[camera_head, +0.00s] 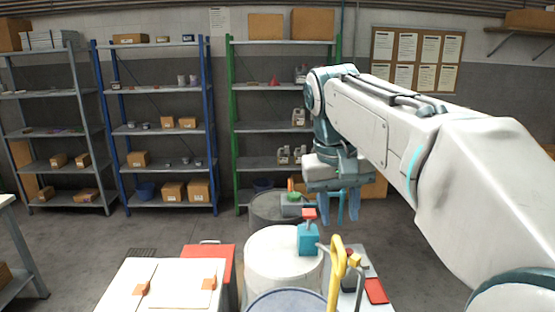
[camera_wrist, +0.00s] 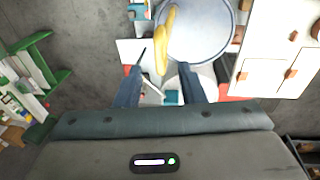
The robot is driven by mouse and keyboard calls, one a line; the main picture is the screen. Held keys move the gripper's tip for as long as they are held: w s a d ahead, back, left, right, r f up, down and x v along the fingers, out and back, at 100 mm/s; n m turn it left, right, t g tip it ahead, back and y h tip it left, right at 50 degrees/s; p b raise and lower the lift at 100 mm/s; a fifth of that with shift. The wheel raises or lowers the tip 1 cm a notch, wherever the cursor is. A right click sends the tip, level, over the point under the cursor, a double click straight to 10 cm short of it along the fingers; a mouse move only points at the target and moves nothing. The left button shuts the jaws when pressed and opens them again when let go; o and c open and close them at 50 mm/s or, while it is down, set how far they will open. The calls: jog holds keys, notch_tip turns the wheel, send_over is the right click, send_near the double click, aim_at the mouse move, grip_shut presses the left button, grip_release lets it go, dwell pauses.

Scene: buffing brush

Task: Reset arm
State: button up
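My gripper (camera_head: 340,207) hangs from the end of my raised arm, fingers pointing down, above the drums and the small table. In the wrist view my gripper's two fingers (camera_wrist: 159,82) stand well apart, with nothing held between them. A yellow-handled tool (camera_head: 338,270), perhaps the buffing brush, stands below and nearer the camera. It also shows in the wrist view (camera_wrist: 165,40), clear of the fingertips. A teal block with a red top (camera_head: 308,240) rests on the white drum (camera_head: 266,262).
A blue-grey drum lid (camera_head: 285,302) and a white cabinet with orange latches (camera_head: 160,287) stand in front. A dark drum (camera_head: 276,207) stands behind. Grey, blue (camera_head: 160,87) and green-posted shelves (camera_head: 283,85) line the back wall. Open floor lies at left.

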jog(key=s+d+f+t+b, duration=0.1)
jog(key=s+f+b, duration=0.1)
jog(key=s+f, duration=0.4)
jog(key=s+d+f+t+y+b, duration=0.1)
jog(key=s+f, duration=0.6)
jog(key=f, duration=0.9)
jog(key=shift+f+t+y+b, duration=0.3)
jog(key=shift+f+t+b, duration=0.05)
jog(key=shift+t, duration=0.15)
jog(key=shift+s+d, duration=0.1)
jog(key=shift+s, duration=0.05)
